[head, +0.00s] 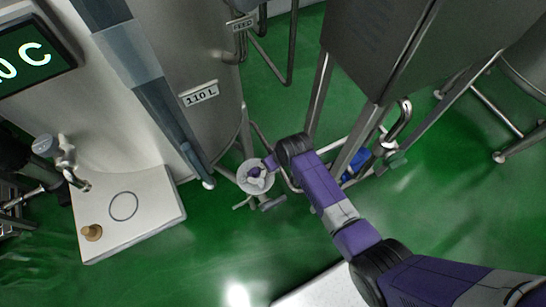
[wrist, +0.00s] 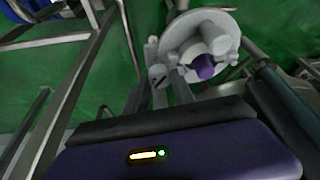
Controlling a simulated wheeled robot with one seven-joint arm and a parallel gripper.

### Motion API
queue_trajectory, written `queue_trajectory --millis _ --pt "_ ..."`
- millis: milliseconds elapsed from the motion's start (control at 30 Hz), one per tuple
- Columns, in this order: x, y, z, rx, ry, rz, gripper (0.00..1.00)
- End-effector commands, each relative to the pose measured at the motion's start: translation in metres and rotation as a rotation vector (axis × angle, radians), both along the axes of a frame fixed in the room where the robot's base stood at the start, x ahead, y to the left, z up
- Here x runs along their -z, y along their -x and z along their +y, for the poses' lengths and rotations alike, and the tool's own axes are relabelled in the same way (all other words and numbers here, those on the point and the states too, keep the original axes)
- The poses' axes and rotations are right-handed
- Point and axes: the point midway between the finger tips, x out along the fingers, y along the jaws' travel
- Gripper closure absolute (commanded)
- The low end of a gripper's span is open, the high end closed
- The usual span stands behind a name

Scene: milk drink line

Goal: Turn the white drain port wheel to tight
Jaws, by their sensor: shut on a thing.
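The white drain port wheel (head: 244,184) sits low, near the foot of the steel tank, in the head view. It is a round white disc with a raised white middle. My gripper (head: 258,172) reaches it from the right and is shut on its raised part. In the wrist view the wheel (wrist: 180,35) shows at the top, with a purple tip (wrist: 203,67) at its raised middle. The exact finger contact is partly hidden, and I cannot read any tight mark on the wheel.
The steel tank (head: 205,120) labelled 110 L stands left of the wheel. A white counter (head: 150,215) with a tap is at the left. Metal legs and pipes (head: 320,95) stand close on the right. Green floor (head: 215,265) is open in front.

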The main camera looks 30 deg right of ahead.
Motion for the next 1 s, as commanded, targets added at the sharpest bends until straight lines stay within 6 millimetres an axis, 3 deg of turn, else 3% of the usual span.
queue_trajectory --millis 600,1000 --pt "0.001 -0.0012 0.0045 0.579 0.001 -0.001 1.0" --pt "0.0011 -0.0019 0.0053 0.862 -0.001 0.0 1.0"
